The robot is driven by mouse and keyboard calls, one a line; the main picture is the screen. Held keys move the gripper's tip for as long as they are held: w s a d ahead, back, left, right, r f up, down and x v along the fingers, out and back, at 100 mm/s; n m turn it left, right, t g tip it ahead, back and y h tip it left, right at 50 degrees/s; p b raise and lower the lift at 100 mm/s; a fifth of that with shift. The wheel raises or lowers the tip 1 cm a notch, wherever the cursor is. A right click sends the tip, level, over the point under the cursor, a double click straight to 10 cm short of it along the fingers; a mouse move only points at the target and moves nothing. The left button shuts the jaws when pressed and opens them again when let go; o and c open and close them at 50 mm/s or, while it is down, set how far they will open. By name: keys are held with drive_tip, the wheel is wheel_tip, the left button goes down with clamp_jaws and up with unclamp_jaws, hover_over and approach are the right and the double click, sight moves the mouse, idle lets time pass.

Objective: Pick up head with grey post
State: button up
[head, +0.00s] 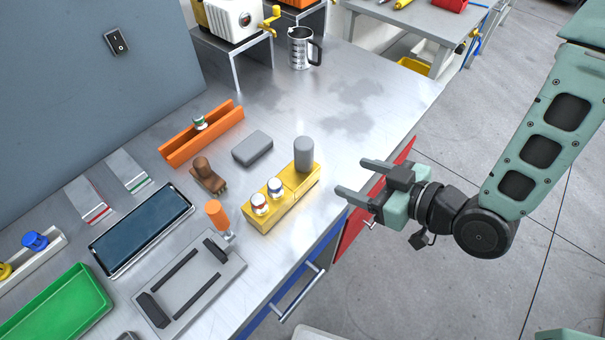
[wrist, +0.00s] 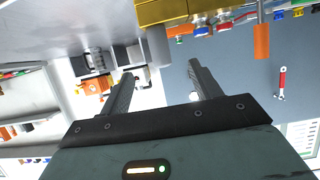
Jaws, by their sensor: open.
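The head with the grey post shows as an upright, rounded grey cylinder (head: 304,154) at the right end of a yellow block (head: 283,208) on the bench. Two small white, red and blue heads (head: 275,187) stand to its left on the same block. My gripper (head: 351,177) is open and empty, right of the grey post and apart from it, with its fingers pointing left toward the block. In the wrist view the two fingers (wrist: 160,71) are spread with nothing between them.
An orange-handled tool (head: 217,214) stands close to the block's left. A metal jug (head: 300,48) stands at the back. The bench right of the jug is clear.

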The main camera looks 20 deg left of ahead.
sight(309, 162)
drive_tip(key=b+x, duration=0.8)
drive_tip(key=x, duration=0.3)
drive_tip(key=shift+b, duration=0.3)
drive_tip(key=shift+w+p+x, duration=0.15)
drive_tip(key=shift+p+x, duration=0.3)
drive_tip(key=shift+x, duration=1.1)
drive_tip(key=shift+w+p+x, duration=0.15)
drive_tip(key=shift+p+x, duration=0.25)
drive_tip(key=shift+x, duration=1.1)
drive_tip(key=shift+d+f, duration=0.1)
drive_tip(key=shift+d, duration=0.05)
clamp_jaws()
